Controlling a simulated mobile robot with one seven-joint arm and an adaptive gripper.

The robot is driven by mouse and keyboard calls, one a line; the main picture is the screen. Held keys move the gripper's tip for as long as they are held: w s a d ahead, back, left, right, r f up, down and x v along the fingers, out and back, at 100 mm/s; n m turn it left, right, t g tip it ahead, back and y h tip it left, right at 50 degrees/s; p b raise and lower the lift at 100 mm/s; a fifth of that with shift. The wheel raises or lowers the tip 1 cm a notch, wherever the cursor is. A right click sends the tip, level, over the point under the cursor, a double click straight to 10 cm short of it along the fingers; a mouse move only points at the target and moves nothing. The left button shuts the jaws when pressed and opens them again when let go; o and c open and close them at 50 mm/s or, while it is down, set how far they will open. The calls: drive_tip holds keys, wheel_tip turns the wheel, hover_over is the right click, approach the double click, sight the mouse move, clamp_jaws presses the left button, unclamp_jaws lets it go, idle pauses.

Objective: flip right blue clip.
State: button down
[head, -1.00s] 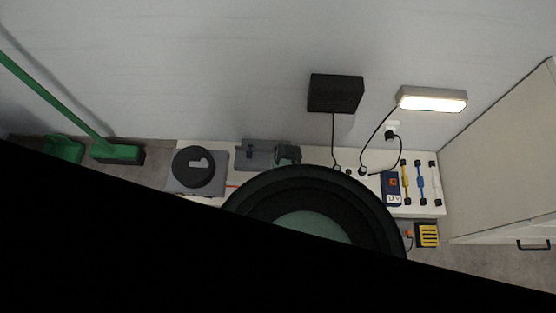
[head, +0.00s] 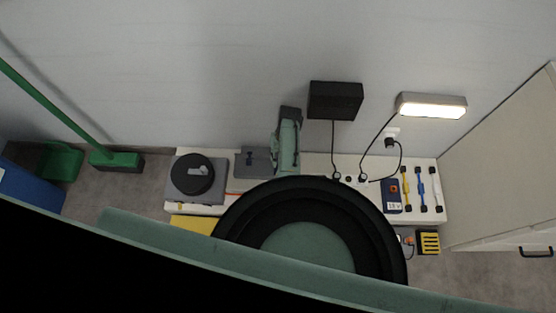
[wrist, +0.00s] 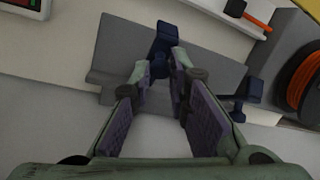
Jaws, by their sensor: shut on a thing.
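The right blue clip (wrist: 162,45) is dark blue and sits at the grey block (wrist: 113,85) in the wrist view. My gripper (wrist: 160,76) has its two purple-padded fingers on either side of the clip's lower part, shut on it. The fingers hide part of the clip. The other blue clip (wrist: 243,97) is at the block's right end in the wrist view. In the head view the grey block (head: 244,173) shows with that other clip (head: 249,158) on it. My gripper (head: 288,150) stands at the block's right end there and covers the right clip.
A cable reel (wrist: 299,75) and an orange-handled tool (wrist: 257,17) lie close by in the wrist view. In the head view, a dark round-topped device (head: 194,174) stands left of the block. A lamp (head: 432,106) and a black box (head: 335,100) are on the wall.

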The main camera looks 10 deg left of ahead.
idle(0.3)
drive_tip(key=c, duration=1.5)
unclamp_jaws()
drive_tip(key=v, duration=1.2)
